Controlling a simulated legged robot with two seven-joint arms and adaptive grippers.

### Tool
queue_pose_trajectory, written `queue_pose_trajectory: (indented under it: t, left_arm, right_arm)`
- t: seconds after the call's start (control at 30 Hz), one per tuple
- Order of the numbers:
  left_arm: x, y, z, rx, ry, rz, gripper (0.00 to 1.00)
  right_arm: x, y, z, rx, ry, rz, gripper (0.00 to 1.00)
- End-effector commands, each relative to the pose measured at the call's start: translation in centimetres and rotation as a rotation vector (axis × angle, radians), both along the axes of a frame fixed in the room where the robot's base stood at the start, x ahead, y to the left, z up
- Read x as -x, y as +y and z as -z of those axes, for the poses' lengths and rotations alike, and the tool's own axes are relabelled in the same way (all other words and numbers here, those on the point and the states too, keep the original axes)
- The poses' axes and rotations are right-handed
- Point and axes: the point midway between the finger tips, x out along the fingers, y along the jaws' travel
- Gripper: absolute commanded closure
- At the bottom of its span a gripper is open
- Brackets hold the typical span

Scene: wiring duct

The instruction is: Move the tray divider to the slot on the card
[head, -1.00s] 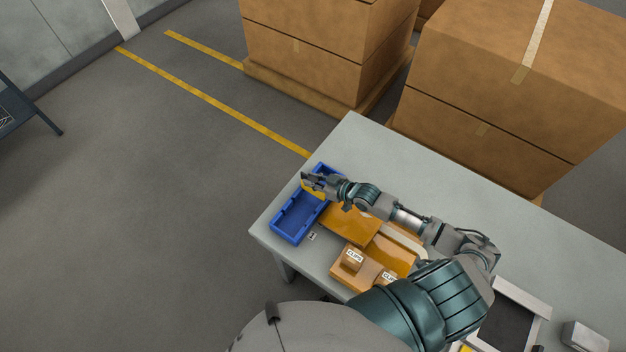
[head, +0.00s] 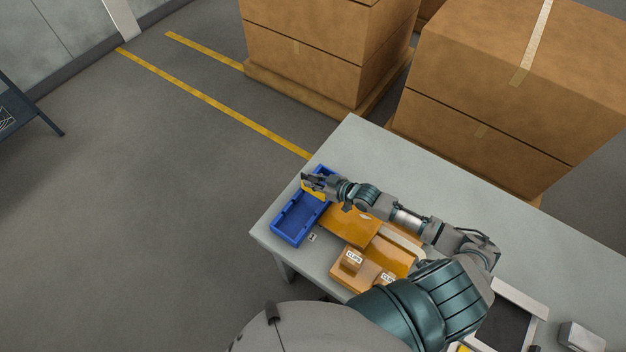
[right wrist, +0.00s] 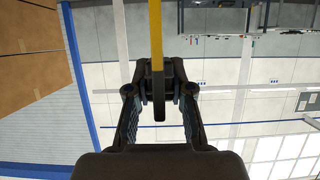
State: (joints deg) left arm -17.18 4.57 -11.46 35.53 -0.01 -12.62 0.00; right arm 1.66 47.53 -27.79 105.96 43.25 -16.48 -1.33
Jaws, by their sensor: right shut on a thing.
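The blue tray (head: 288,222) lies near the left end of the grey table, with slots along its walls. A small white card (head: 313,238) with a dark mark lies on the table beside the tray's near right side; its mark is too small to read. My right gripper (head: 309,182) is over the far end of the tray. It is shut on the yellow tray divider (head: 314,192), which is partly hidden by the fingers. In the right wrist view the divider (right wrist: 155,30) shows edge-on between the fingers. I cannot tell whether the divider touches the tray. My left gripper is not in view.
A dark framed tray (head: 505,325) lies at the lower right. The table's back strip (head: 400,155) is clear.

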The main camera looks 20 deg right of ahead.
Motion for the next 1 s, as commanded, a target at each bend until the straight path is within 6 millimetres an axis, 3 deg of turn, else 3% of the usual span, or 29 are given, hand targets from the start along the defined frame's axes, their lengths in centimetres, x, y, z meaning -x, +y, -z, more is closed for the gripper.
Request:
queue_pose_trajectory:
  t: [1.0]
  left_arm:
    - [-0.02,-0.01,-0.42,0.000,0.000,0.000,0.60]
  right_arm:
    - [-0.01,-0.02,0.02,-0.001,-0.001,0.004,1.00]
